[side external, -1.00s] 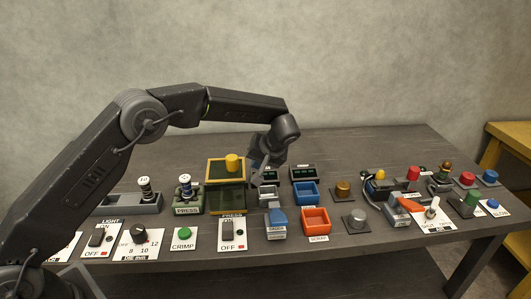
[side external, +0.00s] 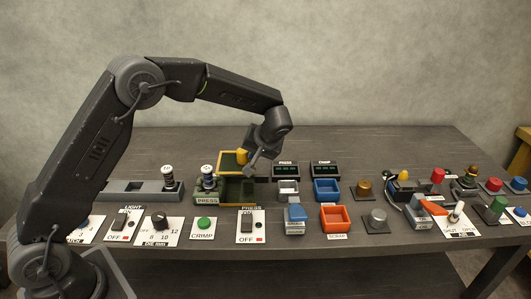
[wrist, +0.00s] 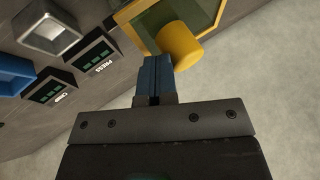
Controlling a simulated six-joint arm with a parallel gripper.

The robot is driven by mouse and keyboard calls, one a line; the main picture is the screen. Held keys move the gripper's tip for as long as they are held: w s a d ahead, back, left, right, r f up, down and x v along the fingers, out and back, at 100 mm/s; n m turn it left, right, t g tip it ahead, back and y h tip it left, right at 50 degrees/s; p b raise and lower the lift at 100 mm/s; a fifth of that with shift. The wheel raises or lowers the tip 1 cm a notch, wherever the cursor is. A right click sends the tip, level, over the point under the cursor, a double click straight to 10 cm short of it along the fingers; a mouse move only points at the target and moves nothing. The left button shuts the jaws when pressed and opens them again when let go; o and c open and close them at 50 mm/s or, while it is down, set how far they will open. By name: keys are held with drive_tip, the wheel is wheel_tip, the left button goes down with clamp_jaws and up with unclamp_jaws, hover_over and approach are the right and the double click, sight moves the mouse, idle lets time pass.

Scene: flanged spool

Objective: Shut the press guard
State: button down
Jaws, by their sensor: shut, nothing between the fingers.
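The press guard (side external: 229,162) is a yellow frame with a dark greenish panel and a yellow knob (side external: 241,156). It stands raised at the back of the dark green press bed (side external: 236,190), which lies uncovered in front of it. My gripper (side external: 250,169) is shut and empty, at the right side of the knob, and hides part of the guard. In the wrist view, the closed blue fingertips (wrist: 154,59) are right beside the yellow knob (wrist: 181,43), with the guard frame (wrist: 136,12) behind. I cannot tell whether they touch.
Two dark display boxes (side external: 286,169) and a grey tray (side external: 288,187) stand right of the press. A spool on a green block (side external: 207,184) is close on its left. Switch panels (side external: 250,226) line the front edge. The table behind is clear.

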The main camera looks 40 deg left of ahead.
sight(220, 167)
drive_tip(key=s+a, duration=0.7)
drive_tip(key=shift+s+a+f, duration=0.1)
drive_tip(key=d, duration=0.1)
drive_tip(key=w+d, duration=0.1)
drive_tip(key=d, duration=0.1)
drive_tip(key=w+d, duration=0.1)
drive_tip(key=shift+w+d+r, duration=0.25)
drive_tip(key=shift+r, duration=0.15)
drive_tip(key=w+v, duration=0.1)
drive_tip(key=v, duration=0.8)
drive_tip(key=s+d+r+m+t+h, duration=0.1)
drive_tip(key=s+r+m+h, duration=0.1)
drive_tip(key=s, duration=0.7)
drive_tip(key=s+d+r+m+t+h, duration=0.2)
drive_tip(key=s+h, duration=0.1)
drive_tip(key=s, duration=0.6)
drive_tip(key=s+d+r+m+t+h, duration=0.1)
drive_tip(key=s+d+r+m+h, duration=0.1)
drive_tip(key=s, duration=0.7)
drive_tip(key=shift+m, duration=0.6)
